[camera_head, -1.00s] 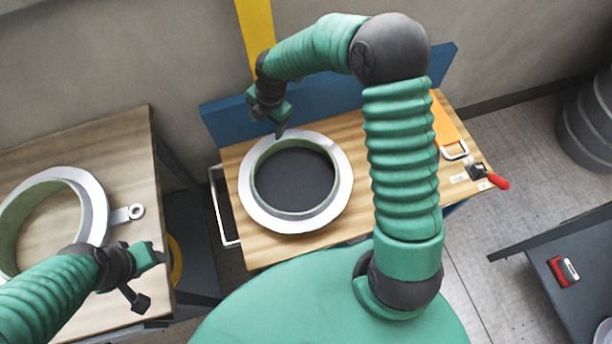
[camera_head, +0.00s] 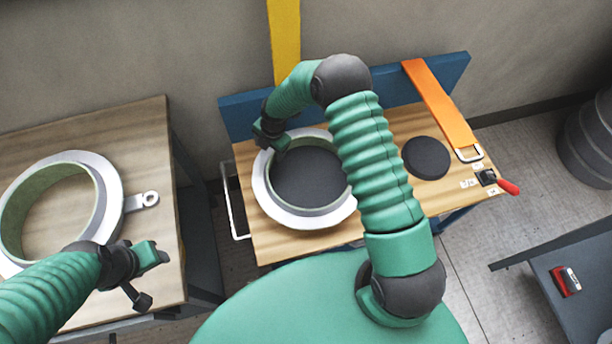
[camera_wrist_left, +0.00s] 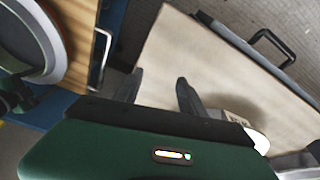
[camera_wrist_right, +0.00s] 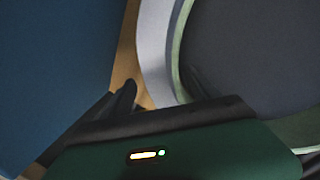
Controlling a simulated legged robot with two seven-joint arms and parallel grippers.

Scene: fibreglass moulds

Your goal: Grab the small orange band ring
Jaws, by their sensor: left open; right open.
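An orange band (camera_head: 440,105) runs down over the blue board onto the right side of the middle wooden table, with a small metal ring (camera_head: 469,154) at its near end. A white-flanged ring mould (camera_head: 268,190) with a pale green inner wall lies left of it; its rim also shows in the right wrist view (camera_wrist_right: 156,50). My right gripper (camera_head: 280,146) is open at the mould's back-left rim, away from the orange band; one finger looks outside the rim, the other inside. Contact is unclear. My left gripper (camera_head: 162,256) is open and empty by the left table's right edge.
The left table (camera_head: 120,125) carries another ring mould (camera_head: 112,185) with a tab. A dark disc (camera_head: 426,157) and red-handled clamp (camera_head: 508,186) are on the middle table. A blue board (camera_head: 240,115) stands behind. My right arm crosses the table's middle.

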